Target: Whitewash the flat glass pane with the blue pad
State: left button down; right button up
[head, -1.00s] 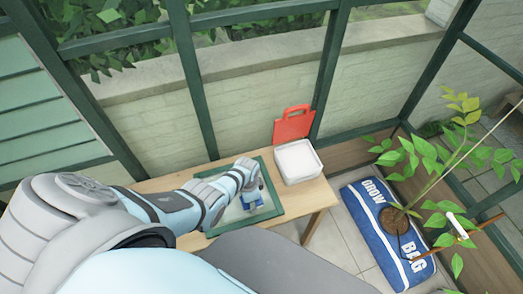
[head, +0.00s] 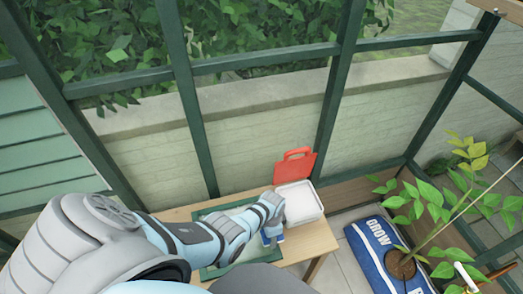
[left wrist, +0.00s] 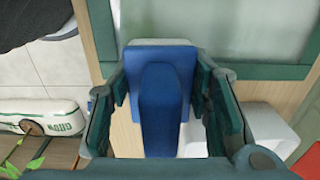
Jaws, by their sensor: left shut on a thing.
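My left gripper (head: 271,222) is shut on the blue pad (head: 273,238). In the left wrist view the pad (left wrist: 160,95) sits between the two dark fingers, with a pale strip along its far edge. The glass pane (head: 248,252) lies flat in a green frame on the wooden table, partly hidden under my arm. The gripper is over the right side of the frame, close to the white tub (head: 303,203). In the left wrist view the pane (left wrist: 235,25) looks pale; I cannot tell how much of it is coated. My right gripper is not in view.
A red piece with a handle slot (head: 295,166) stands behind the tub. A blue grow bag (head: 372,252) with a leafy plant lies on the floor to the right. Green window posts and a low wall stand behind the table.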

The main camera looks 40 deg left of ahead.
pick_arm(q)
jog(key=r+p, duration=0.2)
jog(key=s+r+p, duration=0.1)
jog(key=shift+a+r, duration=0.25)
jog(key=shift+r, duration=0.1)
jog(key=shift+r+p, duration=1.25)
jog(key=shift+p, duration=0.05)
jog(key=shift+f, duration=0.15)
